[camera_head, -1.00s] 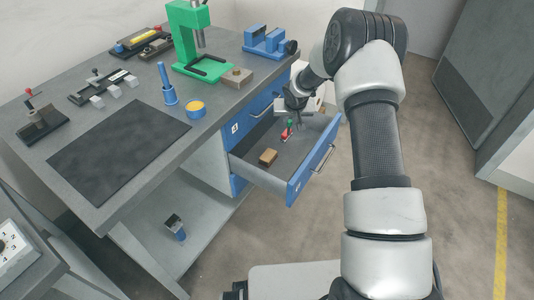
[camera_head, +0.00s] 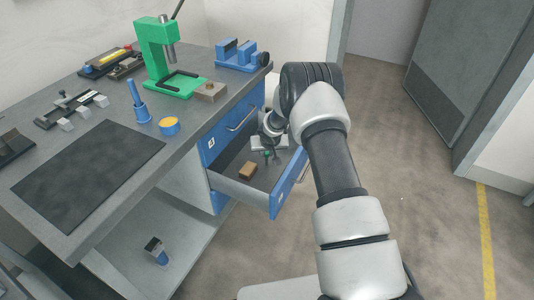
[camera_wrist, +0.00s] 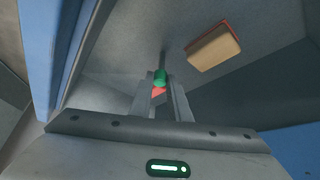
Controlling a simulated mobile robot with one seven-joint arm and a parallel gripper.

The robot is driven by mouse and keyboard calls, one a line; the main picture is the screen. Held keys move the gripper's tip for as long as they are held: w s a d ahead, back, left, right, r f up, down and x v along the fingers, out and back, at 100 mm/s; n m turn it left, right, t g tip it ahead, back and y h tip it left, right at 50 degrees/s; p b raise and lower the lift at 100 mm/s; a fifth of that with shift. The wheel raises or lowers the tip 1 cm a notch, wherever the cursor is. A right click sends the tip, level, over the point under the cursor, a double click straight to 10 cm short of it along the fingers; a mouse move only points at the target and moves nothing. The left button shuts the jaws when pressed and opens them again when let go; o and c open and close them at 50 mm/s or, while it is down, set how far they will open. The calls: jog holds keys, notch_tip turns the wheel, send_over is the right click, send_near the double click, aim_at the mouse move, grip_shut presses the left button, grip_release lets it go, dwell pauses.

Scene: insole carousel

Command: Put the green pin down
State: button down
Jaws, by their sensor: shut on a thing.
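The green pin (camera_wrist: 160,77) is between the two fingers of my gripper (camera_wrist: 159,88) in the wrist view. A thin grey shaft runs up the picture from its green part. A red patch (camera_wrist: 157,92) shows between the fingers just below the green; I cannot tell what it belongs to. In the head view my gripper (camera_head: 270,153) is low inside the open drawer (camera_head: 242,192), with the green pin (camera_head: 267,154) small at its tips. I cannot tell whether the pin touches the drawer floor.
A tan block (camera_head: 247,170) lies in the drawer; it also shows in the wrist view (camera_wrist: 213,47). Drawer walls surround my gripper. The bench above holds a green press (camera_head: 158,60), a blue vise (camera_head: 240,55), a blue holder (camera_head: 138,105) and a dark mat (camera_head: 88,172).

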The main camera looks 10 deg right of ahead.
jog(key=shift+f, duration=0.2)
jog(key=c, duration=1.7)
grip_release()
jog(key=shift+o, duration=0.2)
jog(key=shift+r, duration=0.15)
